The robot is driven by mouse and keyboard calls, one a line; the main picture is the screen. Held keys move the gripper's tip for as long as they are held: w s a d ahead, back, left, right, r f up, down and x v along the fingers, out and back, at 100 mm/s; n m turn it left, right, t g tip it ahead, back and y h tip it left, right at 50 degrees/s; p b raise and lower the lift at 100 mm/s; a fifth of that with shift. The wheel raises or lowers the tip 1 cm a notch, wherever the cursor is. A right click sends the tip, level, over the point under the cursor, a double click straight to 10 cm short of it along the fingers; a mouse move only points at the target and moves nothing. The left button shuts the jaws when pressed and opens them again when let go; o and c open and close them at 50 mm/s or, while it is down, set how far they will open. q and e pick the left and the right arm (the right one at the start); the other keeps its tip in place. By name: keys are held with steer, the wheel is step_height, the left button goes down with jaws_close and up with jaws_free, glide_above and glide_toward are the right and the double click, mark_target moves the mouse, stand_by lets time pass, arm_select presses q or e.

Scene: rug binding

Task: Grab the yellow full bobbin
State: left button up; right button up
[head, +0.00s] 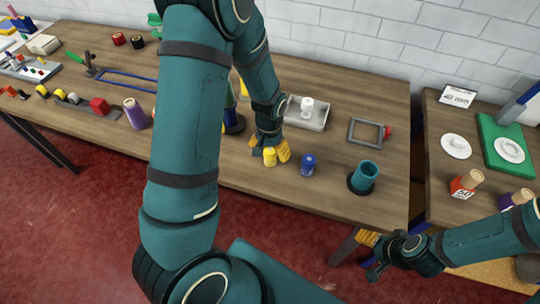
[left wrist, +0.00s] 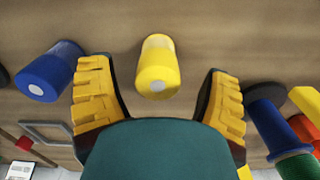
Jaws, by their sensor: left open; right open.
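The yellow bobbin (head: 269,157) stands upright on the table near its front edge. My left gripper (head: 266,148) is over the table at the bobbin, with its yellow fingers open. In the left wrist view the yellow bobbin (left wrist: 158,68) lies between the two spread fingers of my left gripper (left wrist: 158,90), with a gap on each side. My right gripper (head: 368,255) is open and empty, low in front of the table, well away from the bobbin.
A blue bobbin (head: 308,165) stands just right of the yellow one and also shows in the left wrist view (left wrist: 45,75). A white tray (head: 305,113) is behind. Coloured spools stand left of the gripper.

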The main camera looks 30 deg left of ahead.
mark_target(270, 156)
arm_select(q)
step_height(270, 156, down, 4)
steer(key=shift+w+d+r, duration=0.1)
steer(key=shift+r, duration=0.05)
steer(key=c, duration=1.3)
steer(key=shift+r, duration=0.1)
